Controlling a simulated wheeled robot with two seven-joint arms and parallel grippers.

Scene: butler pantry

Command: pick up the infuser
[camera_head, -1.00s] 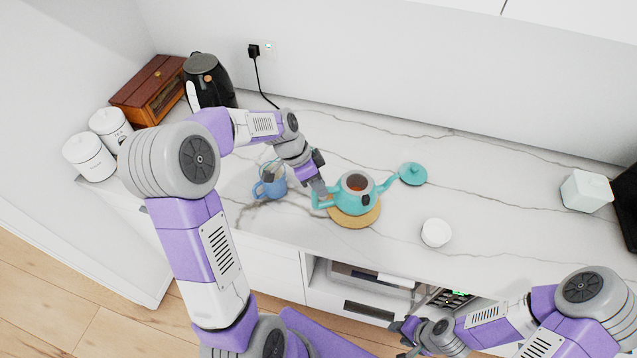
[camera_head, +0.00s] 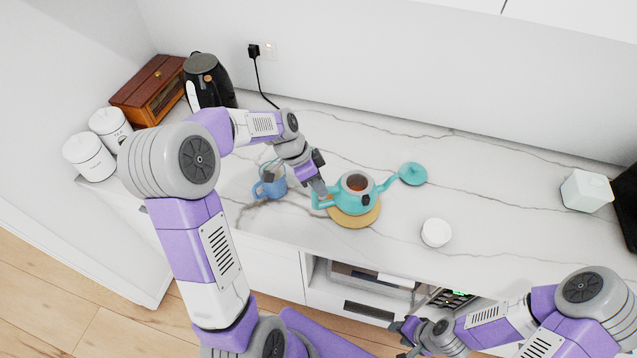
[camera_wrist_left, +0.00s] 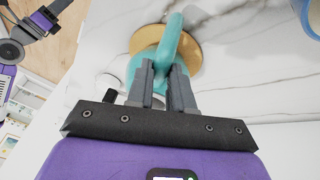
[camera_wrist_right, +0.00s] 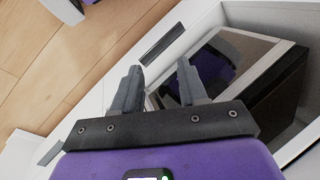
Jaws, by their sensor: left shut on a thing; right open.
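I cannot make out the infuser for certain. A teal teapot (camera_head: 345,202) stands uncovered on a round wooden trivet (camera_head: 357,220), with something orange-brown inside its opening. My left gripper (camera_head: 322,193) is shut on the teapot's handle at its left side. The left wrist view shows the teal handle (camera_wrist_left: 172,42) between the fingers (camera_wrist_left: 165,75). The teal lid (camera_head: 412,175) lies on the counter by the spout. A blue mug (camera_head: 270,189) stands left of the gripper with a greyish thing in it, partly hidden. My right gripper (camera_wrist_right: 158,80) is open and empty, low before the counter's front.
A small white round object (camera_head: 436,232) sits right of the trivet. A white box (camera_head: 586,191) is far right. Counter between is clear. An open compartment (camera_head: 320,278) lies below.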

